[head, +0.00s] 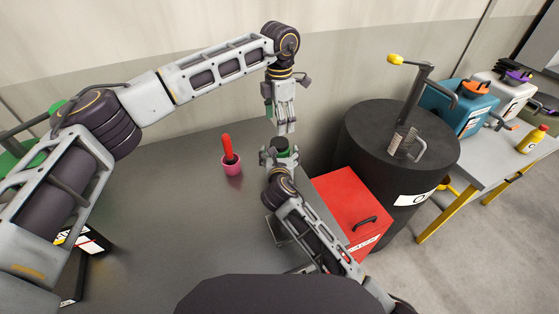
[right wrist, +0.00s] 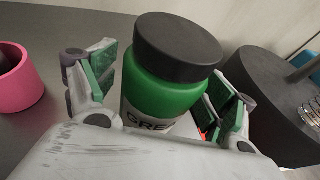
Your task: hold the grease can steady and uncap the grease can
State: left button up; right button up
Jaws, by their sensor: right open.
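The grease can (right wrist: 165,93) is a green jar with a partly visible label. Its wide dark cap (right wrist: 178,46) is on top; the cap also shows small in the head view (head: 280,144). My right gripper (head: 280,157) is open, with its green-padded fingers on either side of the can's body. Gaps show between pads and can in the right wrist view. My left gripper (head: 284,122) points down just above the cap; whether its fingers are open or shut is too small to tell. The can's base is hidden behind my right gripper.
A pink cup (head: 232,168) with a red-handled tool (head: 227,148) stands left of the can on the grey table (head: 170,200). A red box (head: 345,205) and a large dark drum (head: 370,140) with a pump are to the right. Further right, a side table holds several bottles.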

aim_at(279, 142)
grip_shut()
dwell(0.4)
pick_arm(q)
jog(key=shift+m, duration=0.3)
jog(key=shift+m, duration=1.9)
jog(key=shift+f, duration=0.1)
jog(key=shift+f, duration=3.95)
